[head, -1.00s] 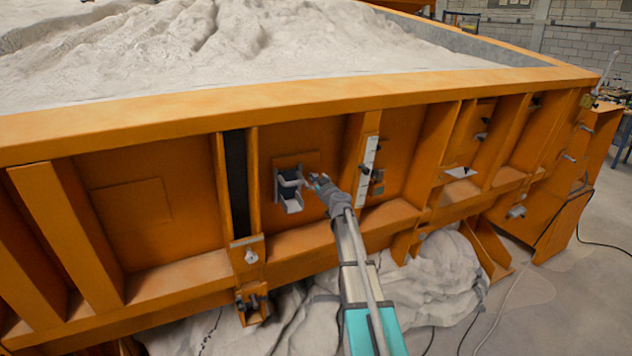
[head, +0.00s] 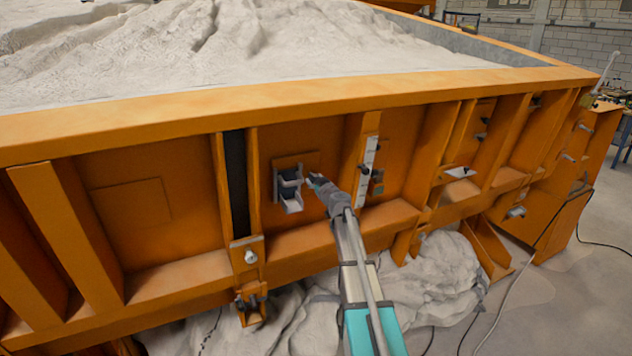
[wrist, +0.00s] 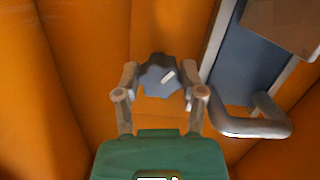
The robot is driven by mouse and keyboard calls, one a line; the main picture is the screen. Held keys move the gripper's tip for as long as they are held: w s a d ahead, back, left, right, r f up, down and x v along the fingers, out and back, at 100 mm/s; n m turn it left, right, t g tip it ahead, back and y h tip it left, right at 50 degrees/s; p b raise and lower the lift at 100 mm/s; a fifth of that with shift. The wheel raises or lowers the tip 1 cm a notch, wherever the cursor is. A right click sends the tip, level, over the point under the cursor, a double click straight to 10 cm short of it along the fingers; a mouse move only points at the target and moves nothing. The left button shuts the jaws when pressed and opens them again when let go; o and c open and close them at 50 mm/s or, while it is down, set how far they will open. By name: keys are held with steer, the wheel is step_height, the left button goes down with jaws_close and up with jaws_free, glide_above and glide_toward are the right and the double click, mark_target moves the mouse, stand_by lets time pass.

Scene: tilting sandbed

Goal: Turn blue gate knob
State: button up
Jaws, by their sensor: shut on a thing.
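The blue-grey gate knob (wrist: 160,76), lobed with a pale pointer mark, shows in the wrist view against the orange panel. My gripper (wrist: 161,84) has one finger on each side of it and is shut on it. The pale mark slants up to the right. In the head view my gripper (head: 313,181) reaches the orange side panel just right of a small metal bracket (head: 290,205). The knob itself is too small and covered to make out there.
A metal handle-like bar (wrist: 262,127) sticks out close to the right of my gripper. In the head view, orange ribs stand on both sides, and a white scale strip (head: 370,155) is to the right. Sand (head: 250,50) fills the bed above.

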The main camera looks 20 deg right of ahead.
steer(key=m+y, duration=0.1)
steer(key=m, duration=0.1)
steer(key=shift+m, duration=0.4)
steer(key=m+y, duration=0.1)
steer(key=m, duration=0.2)
steer(key=m+y+b, duration=0.1)
steer(key=m, duration=0.2)
steer(key=shift+f, duration=0.1)
steer(key=m+b, duration=0.1)
steer(key=m, duration=0.2)
steer(key=shift+t+y, duration=0.3)
steer(key=m, duration=0.3)
steer(key=shift+t+b, duration=0.3)
steer(key=shift+b, duration=0.1)
steer(key=m+b, duration=0.1)
steer(key=m, duration=0.3)
steer(key=shift+t+y, duration=0.3)
steer(key=m+t+b, duration=0.1)
steer(key=m, duration=0.6)
steer(key=shift+b, duration=0.3)
